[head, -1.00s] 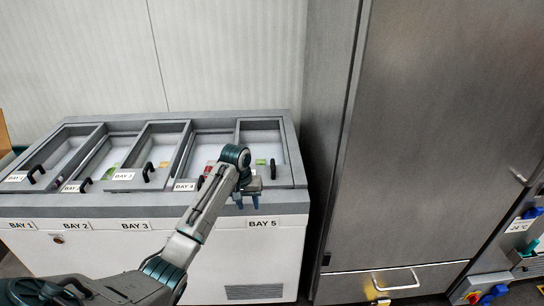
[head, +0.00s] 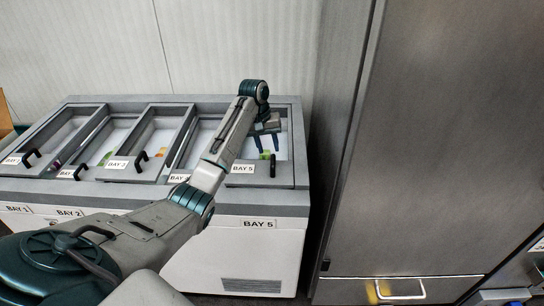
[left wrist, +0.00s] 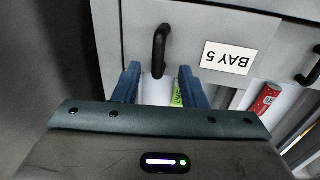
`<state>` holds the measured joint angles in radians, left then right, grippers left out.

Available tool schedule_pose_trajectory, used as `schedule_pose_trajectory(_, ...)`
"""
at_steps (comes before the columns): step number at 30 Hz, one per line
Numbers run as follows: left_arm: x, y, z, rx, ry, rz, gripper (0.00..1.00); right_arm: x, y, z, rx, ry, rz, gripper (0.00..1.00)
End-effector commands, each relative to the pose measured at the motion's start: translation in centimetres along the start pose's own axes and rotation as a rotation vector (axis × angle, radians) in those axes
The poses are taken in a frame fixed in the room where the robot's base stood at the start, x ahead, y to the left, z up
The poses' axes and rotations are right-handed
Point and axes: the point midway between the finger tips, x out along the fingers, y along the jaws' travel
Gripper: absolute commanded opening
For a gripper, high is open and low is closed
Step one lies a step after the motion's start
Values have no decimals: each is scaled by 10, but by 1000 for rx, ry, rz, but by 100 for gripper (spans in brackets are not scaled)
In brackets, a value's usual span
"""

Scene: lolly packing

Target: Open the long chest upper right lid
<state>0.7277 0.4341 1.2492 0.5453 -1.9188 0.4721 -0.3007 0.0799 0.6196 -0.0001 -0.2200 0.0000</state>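The long chest (head: 270,200) stands ahead with its row of glass-topped lids. The rightmost lid (head: 298,160), labelled BAY 5, lies in place over its bay. Its black handle (head: 272,165) stands at the front edge; it also shows in the left wrist view (left wrist: 157,50), beside an upside-down BAY 5 label (left wrist: 228,57). My left gripper (head: 267,148) is over this lid, just behind the handle, fingers pointing down. In the left wrist view my blue fingers (left wrist: 159,72) are apart, with the handle's end between their tips in the picture. I cannot tell whether they touch it. My right gripper is out of view.
The other lids, each with a black handle, lie to the left, with coloured packs beneath. A red pack (left wrist: 266,103) shows in the left wrist view. A tall steel cabinet (head: 430,150) stands close on the chest's right. A pale wall (head: 235,45) rises behind.

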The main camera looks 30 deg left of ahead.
Motion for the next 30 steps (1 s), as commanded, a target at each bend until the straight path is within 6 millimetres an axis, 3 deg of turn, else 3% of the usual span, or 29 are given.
schedule_pose_trajectory(9,46,1,0,1,-1,0,38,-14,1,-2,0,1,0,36)
schedule_pose_trajectory(20,53,0,0,1,1,0,38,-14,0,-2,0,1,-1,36)
schedule_pose_trajectory(21,53,0,0,1,1,0,36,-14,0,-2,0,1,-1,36)
schedule_pose_trajectory(27,53,0,0,1,1,0,0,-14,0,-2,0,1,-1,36)
schedule_pose_trajectory(30,53,0,0,1,1,0,0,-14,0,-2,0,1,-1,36)
